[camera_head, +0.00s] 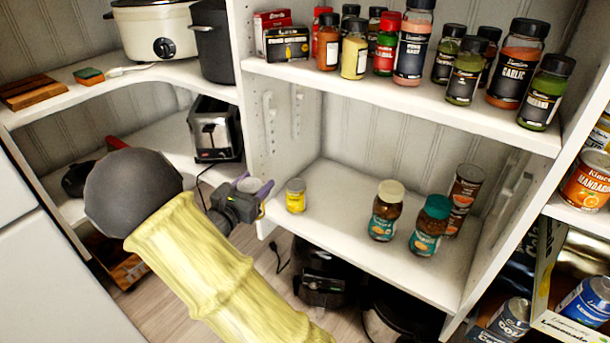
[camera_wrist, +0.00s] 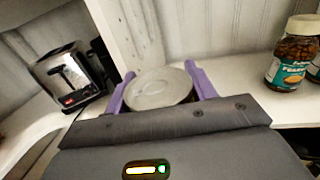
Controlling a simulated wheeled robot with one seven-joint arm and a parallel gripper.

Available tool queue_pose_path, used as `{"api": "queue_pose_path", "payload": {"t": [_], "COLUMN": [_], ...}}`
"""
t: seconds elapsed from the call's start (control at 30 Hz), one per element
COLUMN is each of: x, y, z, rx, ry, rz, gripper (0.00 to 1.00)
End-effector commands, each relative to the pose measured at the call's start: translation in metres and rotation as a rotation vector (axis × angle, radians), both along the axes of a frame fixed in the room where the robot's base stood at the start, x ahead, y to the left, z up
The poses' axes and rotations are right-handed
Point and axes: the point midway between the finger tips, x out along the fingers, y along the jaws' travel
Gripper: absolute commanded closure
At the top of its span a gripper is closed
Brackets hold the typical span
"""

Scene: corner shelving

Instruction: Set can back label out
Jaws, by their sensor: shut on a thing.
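My gripper (camera_head: 253,186) is at the front left edge of the middle shelf, beside the upright panel. Its purple fingers are shut on a can (camera_wrist: 158,90), whose round grey lid faces the wrist camera. The can's top also shows between the fingers in the head view (camera_head: 247,184). Its side and label are hidden by the fingers and palm, so I cannot tell which way the label faces. The middle shelf (camera_head: 340,212) holds a small yellow container (camera_head: 295,195) to the right of my gripper and two stacked cans (camera_head: 463,190) at the back right.
Two jars of peanuts (camera_head: 386,212) (camera_head: 430,226) stand on the middle shelf; one shows in the wrist view (camera_wrist: 293,55). Spice bottles (camera_head: 413,45) line the shelf above. A toaster (camera_head: 215,130) stands left. The middle shelf is bare between the yellow container and the jars.

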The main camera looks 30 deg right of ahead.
Motion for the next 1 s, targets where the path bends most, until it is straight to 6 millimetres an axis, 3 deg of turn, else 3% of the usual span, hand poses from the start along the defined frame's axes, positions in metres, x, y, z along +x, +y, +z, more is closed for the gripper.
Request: {"api": "queue_pose_path", "payload": {"t": [0.03, 0.3, 0.4, 0.5, 0.63, 1.0], "x": [0.004, 0.002, -0.006, -0.014, -0.019, -0.019], "y": [0.028, 0.159, 0.201, 0.229, 0.244, 0.245], "z": [0.001, 0.002, 0.002, 0.002, 0.002, 0.002], "rx": [-0.001, 0.000, 0.000, 0.000, 0.000, 0.000], "ry": [0.000, -0.001, -0.001, -0.001, -0.001, 0.000], "rz": [0.060, 0.338, 0.428, 0.490, 0.525, 0.525], "gripper": [0.77, 0.77, 0.77, 0.77, 0.77, 0.77]}}
